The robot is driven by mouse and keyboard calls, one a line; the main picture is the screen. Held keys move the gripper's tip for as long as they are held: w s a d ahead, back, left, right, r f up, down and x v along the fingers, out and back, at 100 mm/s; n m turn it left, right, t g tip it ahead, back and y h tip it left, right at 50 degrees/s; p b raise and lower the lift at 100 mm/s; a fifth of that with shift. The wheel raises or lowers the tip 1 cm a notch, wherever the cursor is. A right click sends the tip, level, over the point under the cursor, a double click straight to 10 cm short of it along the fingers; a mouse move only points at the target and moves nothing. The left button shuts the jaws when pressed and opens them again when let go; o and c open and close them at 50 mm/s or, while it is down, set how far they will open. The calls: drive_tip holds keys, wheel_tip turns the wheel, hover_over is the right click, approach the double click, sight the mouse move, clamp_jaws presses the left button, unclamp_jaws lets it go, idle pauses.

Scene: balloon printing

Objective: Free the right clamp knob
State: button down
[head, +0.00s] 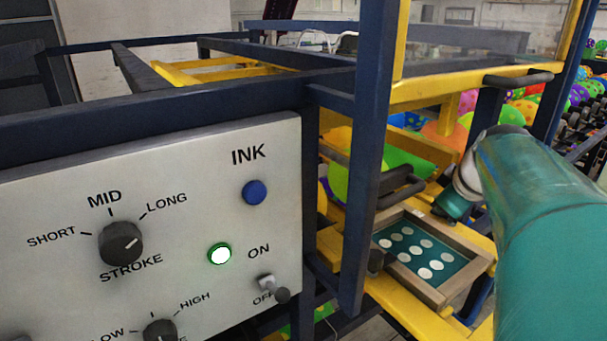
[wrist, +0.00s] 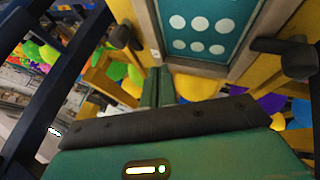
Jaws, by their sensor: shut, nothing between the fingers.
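The screen frame (head: 483,262), a wooden frame around a teal sheet with white dots, sits on a yellow support at right in the head view. Its teal sheet (wrist: 208,35) fills the top middle of the wrist view. A dark clamp knob (head: 376,261) stands at its left edge in the head view. The wrist view shows one dark knob (wrist: 124,37) left of the frame and another (wrist: 296,57) right of it; I cannot tell which is the right clamp knob. My gripper (wrist: 158,85) is shut and empty, its fingers near the frame's lower left corner, apart from both knobs.
A control panel (head: 70,200) with dials, a blue button and a lit lamp fills the left of the head view. A dark blue post (head: 370,150) stands between it and the frame. Yellow bars and colourful balloons (head: 345,170) lie behind. My arm covers the right side.

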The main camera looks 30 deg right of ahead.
sight(432, 210)
drive_tip(key=x, duration=0.9)
drive_tip(key=shift+w+f, duration=0.2)
drive_tip(key=shift+w+d+r, duration=0.1)
drive_tip(key=shift+w+d, duration=0.05)
drive_tip(key=shift+d, duration=0.45)
drive_tip(key=shift+w+d+r, duration=0.1)
drive_tip(key=shift+w+d, duration=0.1)
drive_tip(key=shift+d, duration=0.4)
drive_tip(key=shift+w+d, duration=0.2)
drive_tip(key=shift+d, duration=0.35)
drive_tip(key=shift+w+d, duration=0.65)
drive_tip(key=shift+d, duration=0.05)
drive_tip(key=v, duration=1.4)
